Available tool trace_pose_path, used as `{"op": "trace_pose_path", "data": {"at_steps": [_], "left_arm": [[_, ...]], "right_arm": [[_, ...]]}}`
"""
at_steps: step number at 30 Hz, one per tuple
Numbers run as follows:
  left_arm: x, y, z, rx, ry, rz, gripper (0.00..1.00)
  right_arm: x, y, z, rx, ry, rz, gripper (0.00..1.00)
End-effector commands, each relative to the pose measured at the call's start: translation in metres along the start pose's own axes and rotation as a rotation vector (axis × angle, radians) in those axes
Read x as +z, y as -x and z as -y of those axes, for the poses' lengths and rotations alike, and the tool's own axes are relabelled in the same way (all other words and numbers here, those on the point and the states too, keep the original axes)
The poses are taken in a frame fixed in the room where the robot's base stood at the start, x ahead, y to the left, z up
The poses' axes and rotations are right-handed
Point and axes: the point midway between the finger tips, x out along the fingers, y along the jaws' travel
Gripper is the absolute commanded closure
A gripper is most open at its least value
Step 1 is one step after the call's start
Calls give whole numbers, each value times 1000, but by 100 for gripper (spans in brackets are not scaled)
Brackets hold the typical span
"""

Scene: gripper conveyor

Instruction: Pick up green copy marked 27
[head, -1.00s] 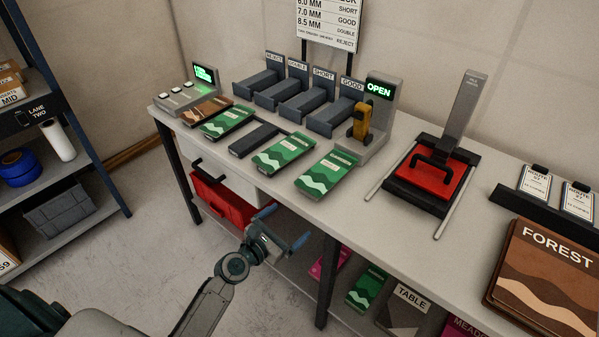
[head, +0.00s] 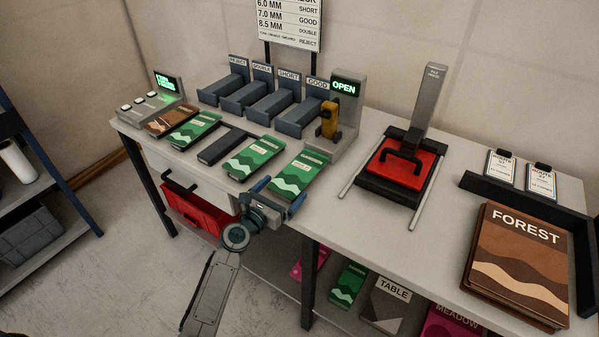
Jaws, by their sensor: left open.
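Several green booklets with pale wavy bands lie in a row on the workbench. One (head: 194,129) is at the left, one (head: 254,157) in the middle and one (head: 300,174) at the right. Their small print is too small to read, so I cannot tell which is marked 27. My left gripper (head: 277,195) is open and empty at the bench's front edge, with its fingers at the near end of the right green booklet. I cannot tell whether they touch it. My right gripper is not in view.
A brown booklet (head: 171,119) and a dark block (head: 222,146) lie in the same row. Labelled dark bins (head: 269,97) and a gauge with an OPEN display (head: 344,88) stand behind. A red press (head: 404,160) and a FOREST book (head: 520,262) are to the right. A red drawer bin (head: 200,213) is below.

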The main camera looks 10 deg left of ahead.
Motion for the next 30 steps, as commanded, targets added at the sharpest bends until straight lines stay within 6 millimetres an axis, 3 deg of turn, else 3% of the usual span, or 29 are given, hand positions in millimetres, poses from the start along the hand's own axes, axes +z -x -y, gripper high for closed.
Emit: {"op": "trace_pose_path", "data": {"at_steps": [9, 15, 17, 25, 30], "left_arm": [[0, -6, 0, 0, -1, -1, 0], [0, -6, 0, 0, -1, -1, 37], [0, -6, 0, 0, -1, -1, 41], [3, -6, 0, 0, -2, -1, 41], [18, -6, 0, 0, -3, 0, 41]], "right_arm": [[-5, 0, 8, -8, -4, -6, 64], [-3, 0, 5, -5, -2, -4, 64], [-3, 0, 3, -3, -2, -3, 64], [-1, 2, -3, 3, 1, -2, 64], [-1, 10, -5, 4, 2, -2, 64]]}}
